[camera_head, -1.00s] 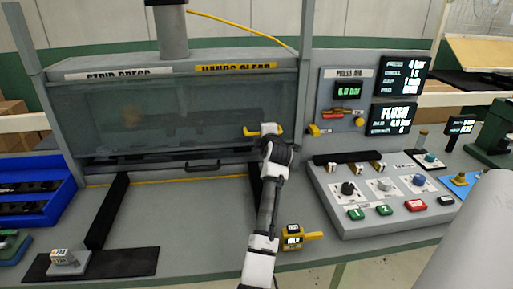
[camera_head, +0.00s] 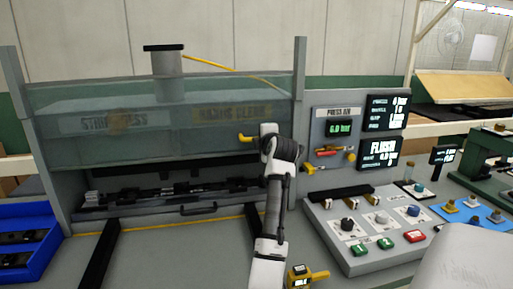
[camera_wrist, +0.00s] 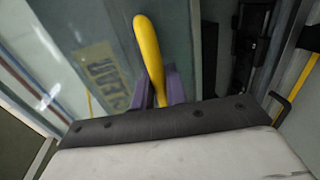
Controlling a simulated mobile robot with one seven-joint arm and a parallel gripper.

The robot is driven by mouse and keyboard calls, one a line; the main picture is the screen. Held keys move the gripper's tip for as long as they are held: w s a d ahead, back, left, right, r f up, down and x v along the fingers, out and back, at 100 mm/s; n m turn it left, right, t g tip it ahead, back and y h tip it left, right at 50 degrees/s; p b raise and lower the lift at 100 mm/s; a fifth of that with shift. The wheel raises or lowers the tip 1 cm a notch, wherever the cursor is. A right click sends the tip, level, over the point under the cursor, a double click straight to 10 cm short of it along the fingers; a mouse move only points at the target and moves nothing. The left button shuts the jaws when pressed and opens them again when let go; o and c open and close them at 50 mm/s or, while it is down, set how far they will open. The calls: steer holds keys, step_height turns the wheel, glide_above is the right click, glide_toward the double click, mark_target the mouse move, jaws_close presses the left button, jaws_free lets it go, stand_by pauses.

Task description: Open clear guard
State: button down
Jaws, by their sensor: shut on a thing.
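The clear guard (camera_head: 150,125) is a see-through panel across the front of the press. It stands raised, with the strip press and hands clear labels showing through it. Its yellow handle (camera_head: 246,139) is at the panel's lower right, and it also shows in the wrist view (camera_wrist: 149,58). My gripper (camera_head: 262,137) is at the handle. In the wrist view my gripper's purple fingers (camera_wrist: 160,88) are shut around the yellow handle. Below the panel's lower edge the press opening (camera_head: 160,190) is uncovered, with dark tooling inside.
A control box (camera_head: 385,232) with knobs and buttons stands to the right. A yellow gauge (camera_head: 305,277) lies near the front. A blue bin (camera_head: 27,240) is at the left. Upright posts flank the panel. The bench before the press is mostly clear.

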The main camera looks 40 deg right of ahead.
steer(key=shift+r, duration=0.65)
steer(key=c, duration=1.5)
jaws_free()
steer(key=shift+f, duration=0.1)
steer(key=b+v, duration=0.5)
steer(key=v, duration=0.9)
steer(key=shift+w+b, duration=0.1)
steer(key=shift+b, duration=0.2)
